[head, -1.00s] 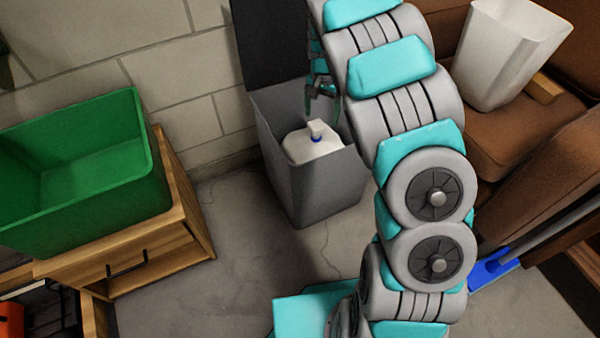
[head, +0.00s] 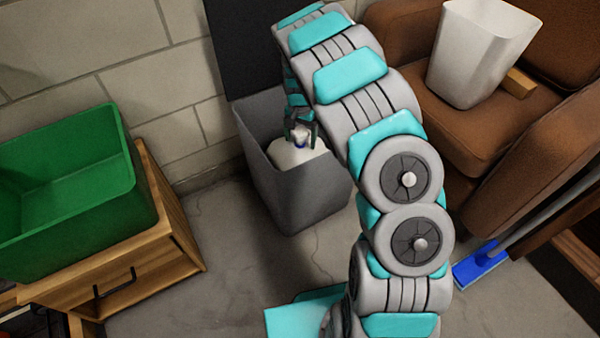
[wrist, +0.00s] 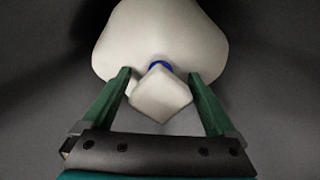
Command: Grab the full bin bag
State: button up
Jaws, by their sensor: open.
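The full bin bag (head: 297,156) is white, with a gathered top knob and a blue tie below it. It sits inside the grey bin (head: 297,196), whose lid stands open. My gripper (head: 301,130) reaches down into the bin from above. In the wrist view the gripper (wrist: 163,78) is open, with one green finger on each side of the bag's white knob (wrist: 160,95). The blue tie (wrist: 158,66) shows just beyond the knob, and the bag's body (wrist: 160,35) bulges behind the fingertips. I cannot tell whether the fingers touch the bag.
A green crate (head: 120,205) stands on a wooden cabinet (head: 185,215) at the left. A brown armchair (head: 500,135) holds a white empty bin (head: 475,60) at the right. A blue broom head (head: 480,264) lies near the armchair. The floor before the grey bin is clear.

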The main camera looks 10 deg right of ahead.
jog(key=shift+c, duration=0.2)
grip_shut()
dwell(0.5)
